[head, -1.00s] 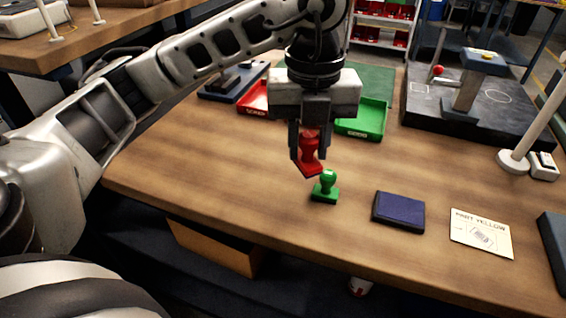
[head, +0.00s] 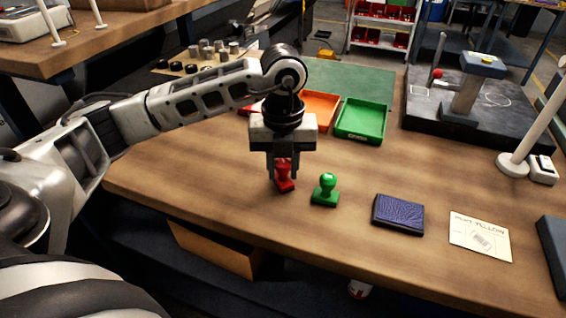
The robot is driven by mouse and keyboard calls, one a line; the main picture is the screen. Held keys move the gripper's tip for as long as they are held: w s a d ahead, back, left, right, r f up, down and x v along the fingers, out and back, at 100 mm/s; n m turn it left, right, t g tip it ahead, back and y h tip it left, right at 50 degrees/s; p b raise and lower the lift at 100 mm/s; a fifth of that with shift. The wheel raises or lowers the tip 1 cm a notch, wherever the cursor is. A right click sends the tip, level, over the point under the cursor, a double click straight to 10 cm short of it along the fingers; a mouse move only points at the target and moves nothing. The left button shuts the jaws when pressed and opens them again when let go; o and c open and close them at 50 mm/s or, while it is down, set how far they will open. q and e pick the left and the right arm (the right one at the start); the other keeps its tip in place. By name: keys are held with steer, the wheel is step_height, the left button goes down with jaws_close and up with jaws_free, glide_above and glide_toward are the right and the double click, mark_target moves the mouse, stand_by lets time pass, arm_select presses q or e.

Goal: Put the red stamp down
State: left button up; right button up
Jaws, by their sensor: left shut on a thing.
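The red stamp (head: 284,177) is between the fingers of my left gripper (head: 283,174), which is shut on it. The stamp is upright, with its base low over the wooden table (head: 200,190); I cannot tell whether it touches the wood. The green stamp (head: 325,190) stands upright on the table just right of the red one, apart from it. My right gripper is not in view.
A dark blue ink pad (head: 398,214) and a printed card (head: 480,237) lie to the right. Behind my gripper are an orange tray (head: 318,106) and a green tray (head: 361,119). Bare wood lies left of the red stamp, and the front edge is close.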

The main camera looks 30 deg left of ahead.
mark_target(283, 160)
arm_select(q)
steer(key=shift+f, duration=0.1)
steer(key=o, duration=0.8)
steer(key=shift+r, duration=0.6)
step_height(283, 160, up, 11)
steer(key=shift+f, duration=0.2)
steer(key=shift+r, duration=0.25)
